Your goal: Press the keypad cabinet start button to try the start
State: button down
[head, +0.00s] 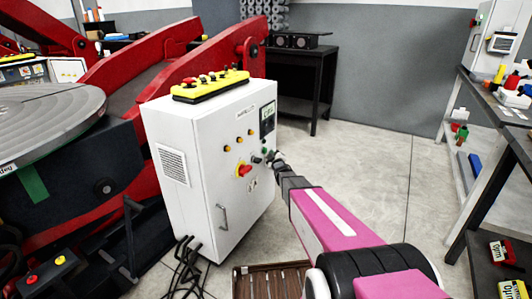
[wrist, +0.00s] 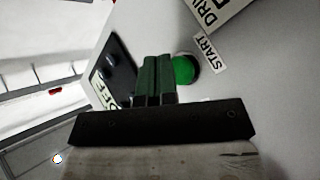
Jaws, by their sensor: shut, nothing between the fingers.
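The white keypad cabinet (head: 205,180) stands upright in the middle of the head view, with a small keypad display (head: 267,119) high on its right-hand face. In the wrist view the round green start button (wrist: 187,69) sits beside a START label (wrist: 208,53). My gripper (head: 272,157) reaches the cabinet's control face from the right. In the wrist view its dark green fingers (wrist: 155,60) are shut together and empty, just left of the green button and partly overlapping its edge. I cannot tell whether the fingertips touch the panel or button.
A black switch plate (wrist: 116,68) with an OFF label is left of the fingers. A red-and-yellow rotary switch (head: 243,170) is on the cabinet, and a yellow pendant (head: 211,86) lies on top. The red positioner (head: 130,85) stands left. Floor (head: 370,160) behind my arm is clear.

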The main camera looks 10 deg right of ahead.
jog(key=shift+s+d, duration=0.75)
jog(key=shift+d, duration=0.3)
jog(key=shift+s+d, duration=0.75)
jog(key=shift+d, duration=0.25)
jog(key=s+a+f+m+g+h, duration=0.1)
jog(key=s+m+g, duration=0.4)
jog(key=s, duration=1.3)
jog(key=s+f+m+g+h, duration=0.1)
jog(key=s+f+m+g, duration=0.2)
jog(key=s+g, duration=1)
jog(key=s+m, duration=0.3)
jog(key=s, duration=0.1)
jog(key=shift+s+a+g+h, duration=0.3)
jog(key=shift+s+a, duration=0.05)
jog(key=shift+s, duration=0.05)
